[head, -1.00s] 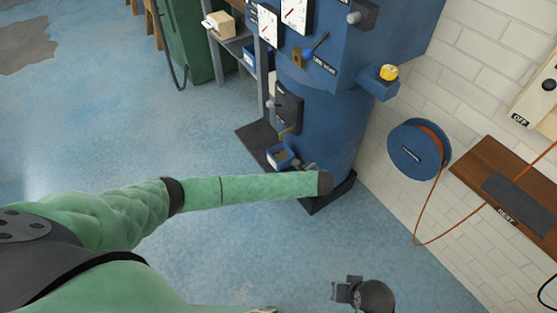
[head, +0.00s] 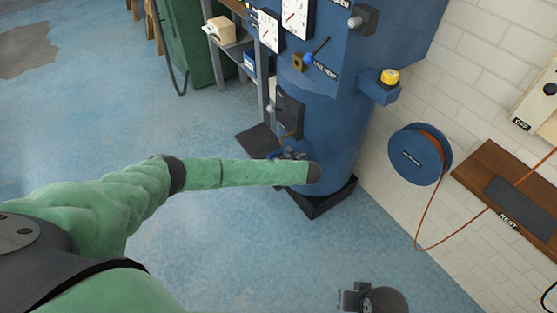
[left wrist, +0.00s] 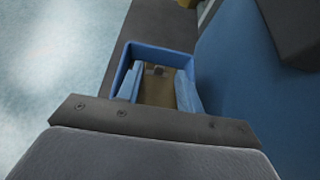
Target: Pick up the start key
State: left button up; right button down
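My left arm reaches across to the foot of the blue boiler in the head view, and my left gripper (head: 286,155) is low beside it, partly hidden by the forearm. In the left wrist view a blue open-topped tray (left wrist: 127,60) with a brownish floor lies ahead of the gripper. The left gripper's two pale blue fingers (left wrist: 158,92) are apart, over the tray, with nothing seen between them. A small dark grey piece (left wrist: 157,70) shows in the tray; I cannot tell whether it is the start key. My right gripper (head: 350,297) is at the bottom edge of the head view, unclear.
The blue boiler (head: 335,125) stands close beside the left gripper, with gauges, a lever and a yellow-topped button (head: 390,76). A hose reel (head: 420,154) and a wooden board (head: 480,172) are on the white wall. The blue floor (head: 200,240) in front is clear.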

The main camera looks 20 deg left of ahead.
pick_arm(q)
jog(key=shift+w+a+f, duration=0.25)
jog(key=shift+a+f, duration=0.1)
grip_shut()
jog(key=shift+r, duration=0.1)
